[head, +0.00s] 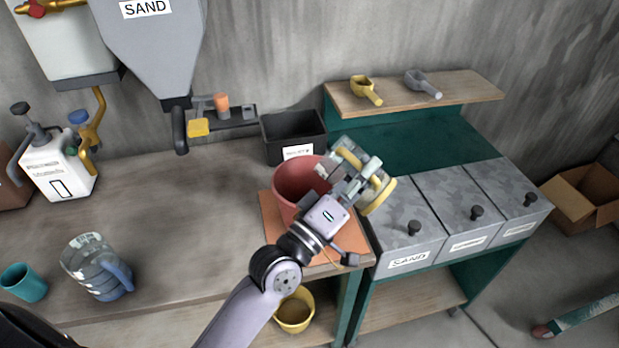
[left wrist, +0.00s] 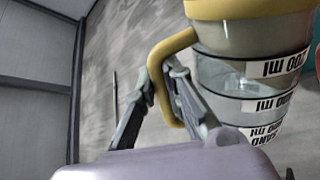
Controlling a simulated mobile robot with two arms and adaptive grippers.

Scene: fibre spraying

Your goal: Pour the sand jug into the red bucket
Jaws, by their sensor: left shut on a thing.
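In the head view the jug (head: 379,196) is above the right side of the red bucket, partly hidden by my left gripper (head: 350,175). The red bucket (head: 290,182) stands on an orange mat (head: 275,225) at the bench's right end; my gripper covers part of its opening.
Lidded metal bins (head: 405,225) stand right of the bucket, under a shelf (head: 440,97) with two scoops. A black bin (head: 290,135) is behind it. A water jug (head: 97,265) and teal cup (head: 23,282) stand left. The bench middle is clear.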

